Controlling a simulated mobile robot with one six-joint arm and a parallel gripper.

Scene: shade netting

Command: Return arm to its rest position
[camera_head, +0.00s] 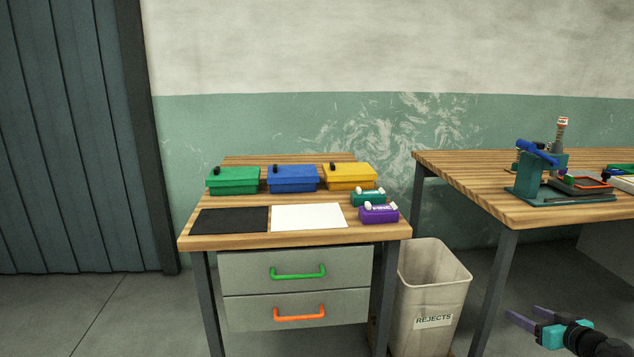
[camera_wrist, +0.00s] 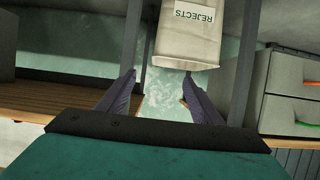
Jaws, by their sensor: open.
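My gripper (camera_head: 524,316) is at the lower right of the head view, low in front of the right-hand table. Its two dark purple fingers are spread apart with nothing between them. In the wrist view my gripper (camera_wrist: 158,92) also shows open and empty, and the scene there appears upside down. Most of my arm is outside the head view; only its teal and black end part shows.
A rejects bin (camera_head: 428,300) stands between the drawer table (camera_head: 310,238) and the right-hand table (camera_head: 470,190). Green (camera_head: 232,180), blue (camera_head: 292,178) and yellow (camera_head: 349,176) boxes stand on the drawer table. A teal press (camera_head: 535,175) stands on the right-hand table. Floor at left is clear.

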